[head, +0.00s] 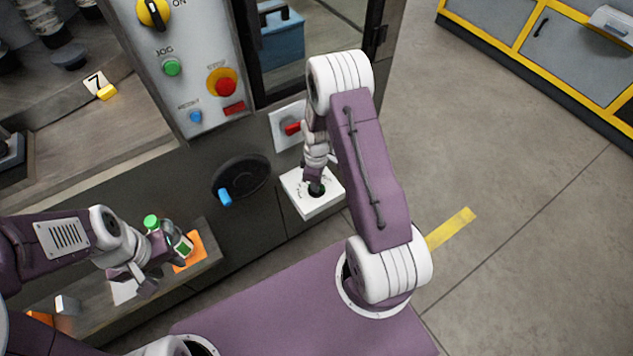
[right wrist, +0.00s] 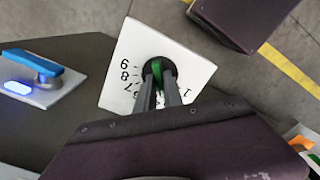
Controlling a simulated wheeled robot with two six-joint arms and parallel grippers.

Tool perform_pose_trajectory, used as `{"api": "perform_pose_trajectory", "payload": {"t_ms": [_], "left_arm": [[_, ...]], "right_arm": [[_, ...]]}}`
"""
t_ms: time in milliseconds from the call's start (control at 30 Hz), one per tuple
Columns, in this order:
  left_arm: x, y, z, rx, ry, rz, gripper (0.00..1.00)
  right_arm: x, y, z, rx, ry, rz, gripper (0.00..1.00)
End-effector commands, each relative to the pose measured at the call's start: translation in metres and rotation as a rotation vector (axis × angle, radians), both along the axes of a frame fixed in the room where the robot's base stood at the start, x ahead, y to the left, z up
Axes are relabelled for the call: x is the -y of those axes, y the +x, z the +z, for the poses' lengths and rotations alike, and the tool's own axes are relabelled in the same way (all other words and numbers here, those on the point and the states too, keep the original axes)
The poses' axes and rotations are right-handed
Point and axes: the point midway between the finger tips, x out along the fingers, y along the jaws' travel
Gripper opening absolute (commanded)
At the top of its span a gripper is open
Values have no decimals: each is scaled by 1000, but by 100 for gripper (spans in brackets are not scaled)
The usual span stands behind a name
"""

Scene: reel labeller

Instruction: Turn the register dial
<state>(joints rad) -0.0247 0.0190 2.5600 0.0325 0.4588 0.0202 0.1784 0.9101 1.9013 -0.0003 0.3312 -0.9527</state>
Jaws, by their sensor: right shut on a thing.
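In the head view the white plate (head: 325,203) sits low on the machine front. My right gripper (right wrist: 162,84) is shut on the dial's green bar, one finger on each side; in the head view it reaches down onto the dial (head: 316,189). My left gripper (head: 150,272) is at the lower left, away from the dial, beside a small green-topped thing; its jaws are unclear.
A black handwheel with a blue handle (head: 225,197) is left of the dial. A red switch (head: 291,128) is just above it. Floor at right is clear.

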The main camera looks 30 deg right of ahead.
Motion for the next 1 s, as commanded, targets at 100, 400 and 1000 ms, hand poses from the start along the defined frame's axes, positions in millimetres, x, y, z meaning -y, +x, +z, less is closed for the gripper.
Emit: {"api": "perform_pose_trajectory", "payload": {"t_ms": [100, 400, 1000], "left_arm": [[0, 0, 0, 0, 0, 0, 36], [0, 0, 0, 0, 0, 0, 36], [0, 0, 8, 0, 0, 0, 36]], "right_arm": [[0, 1, 0, 4, -1, 4, 0], [0, 1, 0, 4, -1, 2, 20], [0, 2, 47, 8, -2, 2, 34]]}}
